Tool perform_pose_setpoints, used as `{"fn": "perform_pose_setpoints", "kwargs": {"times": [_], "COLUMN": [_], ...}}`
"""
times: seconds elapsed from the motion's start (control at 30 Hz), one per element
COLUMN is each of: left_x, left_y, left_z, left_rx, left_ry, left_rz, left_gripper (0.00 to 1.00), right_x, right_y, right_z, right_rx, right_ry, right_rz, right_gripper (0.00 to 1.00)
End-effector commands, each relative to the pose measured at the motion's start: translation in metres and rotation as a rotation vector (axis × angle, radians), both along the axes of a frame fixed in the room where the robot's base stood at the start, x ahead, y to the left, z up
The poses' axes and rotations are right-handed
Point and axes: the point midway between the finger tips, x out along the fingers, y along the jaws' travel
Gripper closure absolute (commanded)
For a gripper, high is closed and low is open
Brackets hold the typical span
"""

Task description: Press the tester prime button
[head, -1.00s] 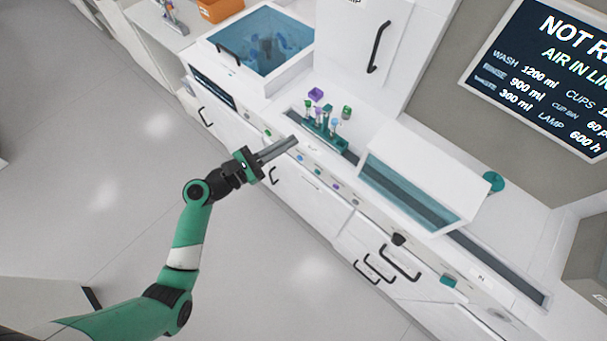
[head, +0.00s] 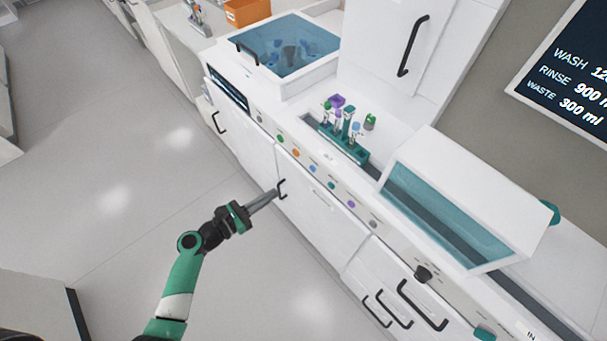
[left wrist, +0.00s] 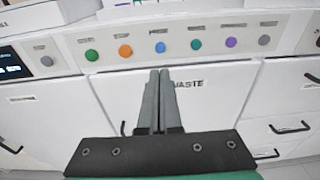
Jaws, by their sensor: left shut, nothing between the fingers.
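A row of round coloured buttons runs along the front panel of the white machine. In the left wrist view they are grey (left wrist: 47,61), green (left wrist: 91,55), orange (left wrist: 125,51), blue (left wrist: 160,46), teal (left wrist: 196,43), purple (left wrist: 231,42) and another grey (left wrist: 263,40). Their small labels are too blurred to read, so I cannot tell which is prime. My left gripper (head: 276,192) is shut and empty, apart from the panel, in front of the lower doors. In the left wrist view its fingertips (left wrist: 159,73) point up just below the blue button (head: 312,168). My right gripper is out of view.
A teal tube rack (head: 345,143) sits in the track above the buttons. A clear-fronted hood (head: 470,190) stands right of it, and a blue-windowed basin (head: 285,45) at the upper left. Black door handles (head: 420,305) stick out below the panel.

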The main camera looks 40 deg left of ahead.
Motion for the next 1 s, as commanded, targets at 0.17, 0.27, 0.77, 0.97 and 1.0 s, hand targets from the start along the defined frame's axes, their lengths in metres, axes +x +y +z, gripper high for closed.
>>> {"fn": "perform_pose_setpoints", "kwargs": {"times": [0.17,0.27,0.77,0.97,1.0], "left_x": [0.035,0.057,0.126,0.127,0.127], "left_y": [-0.004,-0.006,-0.01,-0.01,-0.01], "left_z": [-0.006,-0.009,-0.014,-0.013,-0.013], "left_rx": [0.003,0.002,0.001,0.001,0.001], "left_ry": [-0.002,-0.002,-0.001,-0.001,-0.001], "left_rz": [-0.006,-0.006,-0.001,-0.001,-0.001], "left_gripper": [1.0,1.0,1.0,1.0,1.0], "right_x": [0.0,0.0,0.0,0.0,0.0], "right_y": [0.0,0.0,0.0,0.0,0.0], "right_z": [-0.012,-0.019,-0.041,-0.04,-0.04], "right_rx": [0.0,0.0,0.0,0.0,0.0], "right_ry": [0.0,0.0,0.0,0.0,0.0], "right_rz": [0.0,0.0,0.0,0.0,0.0], "right_gripper": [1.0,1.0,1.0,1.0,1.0]}}
